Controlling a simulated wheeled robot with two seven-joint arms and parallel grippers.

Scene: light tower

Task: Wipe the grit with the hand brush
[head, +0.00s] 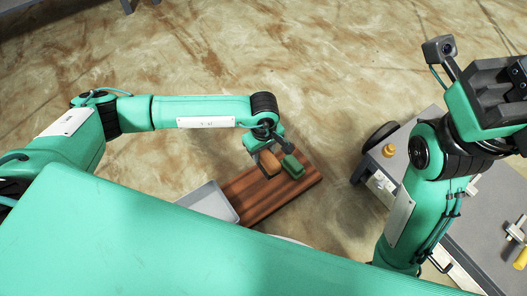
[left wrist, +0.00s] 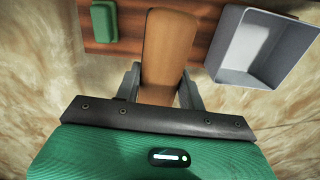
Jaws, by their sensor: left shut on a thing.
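The hand brush (head: 270,162) shows as a brown wooden block in the grip of my left gripper (head: 263,151). In the left wrist view the brush (left wrist: 168,45) reaches out between the two grey fingers of my left gripper (left wrist: 160,86), which are shut on it. The brush is over a reddish-brown wooden board (head: 235,186); I cannot tell if it touches it. Its bristles are hidden. I cannot make out any grit. My right gripper (head: 495,92) is at the upper right, away from the board; its fingertips cannot be made out.
A green block (head: 293,166) lies on the board right of the brush. A grey open tray (head: 210,201) sits at the board's left end. A grey cart or bench (head: 420,188) with an orange knob-like piece (head: 389,150) stands at right. The stained floor beyond the board is clear.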

